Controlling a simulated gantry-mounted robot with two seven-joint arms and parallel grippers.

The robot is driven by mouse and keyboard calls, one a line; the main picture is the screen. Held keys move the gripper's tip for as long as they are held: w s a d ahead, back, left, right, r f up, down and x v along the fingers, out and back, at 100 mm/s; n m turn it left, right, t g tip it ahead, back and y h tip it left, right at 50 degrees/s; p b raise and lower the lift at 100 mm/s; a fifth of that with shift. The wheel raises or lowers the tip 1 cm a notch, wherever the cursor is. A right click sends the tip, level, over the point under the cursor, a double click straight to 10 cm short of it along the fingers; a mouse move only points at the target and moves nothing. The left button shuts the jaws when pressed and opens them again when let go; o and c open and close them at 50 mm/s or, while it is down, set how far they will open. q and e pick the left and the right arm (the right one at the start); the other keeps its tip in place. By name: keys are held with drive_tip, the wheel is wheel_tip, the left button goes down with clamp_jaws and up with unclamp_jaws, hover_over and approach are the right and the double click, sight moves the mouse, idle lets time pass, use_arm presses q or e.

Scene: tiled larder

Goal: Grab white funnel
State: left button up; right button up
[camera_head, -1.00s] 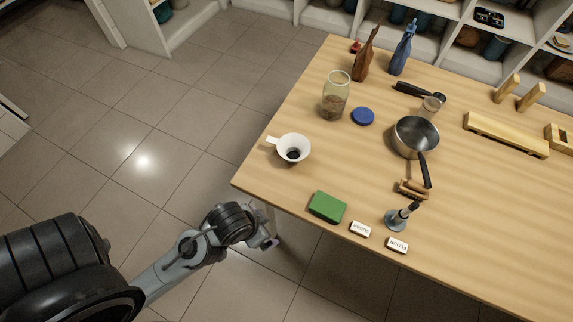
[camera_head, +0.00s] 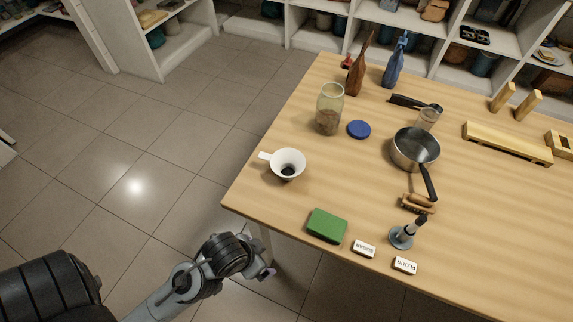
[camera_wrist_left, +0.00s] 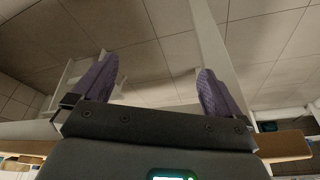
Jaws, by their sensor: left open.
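The white funnel (camera_head: 288,164) stands near the left corner of the wooden table, with its wide mouth up and its handle tab pointing left. A dark opening shows in its middle. My left gripper (camera_head: 266,273) is beyond the table's near left edge, lower in the picture than the funnel and apart from it. In the left wrist view its two purple fingers (camera_wrist_left: 155,80) are spread with nothing between them. The funnel cannot be made out in the wrist view. My right gripper is not in view.
The table (camera_head: 300,200) edge lies between my left gripper and the funnel. A green block (camera_head: 327,225) is below right of the funnel, a glass jar (camera_head: 329,108) and blue lid (camera_head: 359,129) above right. A saucepan (camera_head: 415,148) stands farther right. Bare table surrounds the funnel.

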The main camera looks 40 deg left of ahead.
use_arm(q)
drive_tip(key=shift+c, duration=0.3)
drive_tip(key=c, duration=1)
drive_tip(key=shift+o, duration=0.2)
